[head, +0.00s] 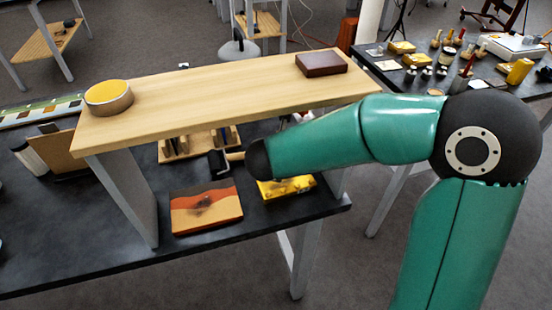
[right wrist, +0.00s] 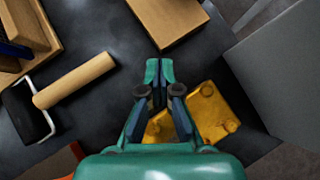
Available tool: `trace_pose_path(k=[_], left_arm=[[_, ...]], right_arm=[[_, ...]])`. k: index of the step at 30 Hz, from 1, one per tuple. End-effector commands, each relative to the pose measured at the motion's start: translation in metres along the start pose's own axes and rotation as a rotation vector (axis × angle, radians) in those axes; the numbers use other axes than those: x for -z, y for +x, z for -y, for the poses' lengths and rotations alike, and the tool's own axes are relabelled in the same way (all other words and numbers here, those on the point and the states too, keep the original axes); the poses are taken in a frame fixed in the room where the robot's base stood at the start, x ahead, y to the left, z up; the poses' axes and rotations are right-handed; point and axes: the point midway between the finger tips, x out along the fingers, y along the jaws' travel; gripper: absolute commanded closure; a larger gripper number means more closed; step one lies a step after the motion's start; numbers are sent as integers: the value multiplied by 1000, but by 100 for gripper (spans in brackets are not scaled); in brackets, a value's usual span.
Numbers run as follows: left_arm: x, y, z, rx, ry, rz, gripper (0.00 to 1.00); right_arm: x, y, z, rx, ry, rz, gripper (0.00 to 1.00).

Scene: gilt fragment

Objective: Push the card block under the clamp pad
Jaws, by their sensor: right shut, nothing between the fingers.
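A tan block (right wrist: 168,18), which looks like the card block, lies on the dark bench at the top of the right wrist view. My right gripper (right wrist: 157,72) is shut and empty. Its fingertips point toward the block, with dark bench showing between them and it. In the head view my right arm reaches under the raised wooden shelf, and its gripper is hidden. I cannot make out a clamp pad in either view. My left gripper is not in view.
A yellow gilt piece (right wrist: 208,115) lies partly behind my right gripper. A roller (right wrist: 75,80) lies left of it. A painted panel (head: 206,208) lies on the bench. The wooden shelf (head: 220,95) stands overhead, carrying a yellow-topped tin (head: 109,97) and a brown block (head: 321,65). A grey support (right wrist: 285,75) is at right.

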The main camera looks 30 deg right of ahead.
Motion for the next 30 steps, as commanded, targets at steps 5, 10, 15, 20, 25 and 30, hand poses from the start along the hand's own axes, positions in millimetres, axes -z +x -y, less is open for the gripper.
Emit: trace_pose_path(k=[5, 10, 15, 20, 25, 30], left_arm=[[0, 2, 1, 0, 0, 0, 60], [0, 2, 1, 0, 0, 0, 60], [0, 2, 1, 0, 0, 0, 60], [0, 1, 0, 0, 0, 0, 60], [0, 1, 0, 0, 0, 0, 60], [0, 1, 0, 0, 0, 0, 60]], right_arm=[[0, 18, 1, 2, 2, 1, 100], [-1, 21, 1, 1, 3, 1, 100], [-1, 20, 1, 1, 3, 1, 100], [-7, 27, 2, 4, 7, 1, 100], [-12, 33, 2, 3, 3, 0, 100], [-12, 32, 2, 4, 4, 1, 100]])
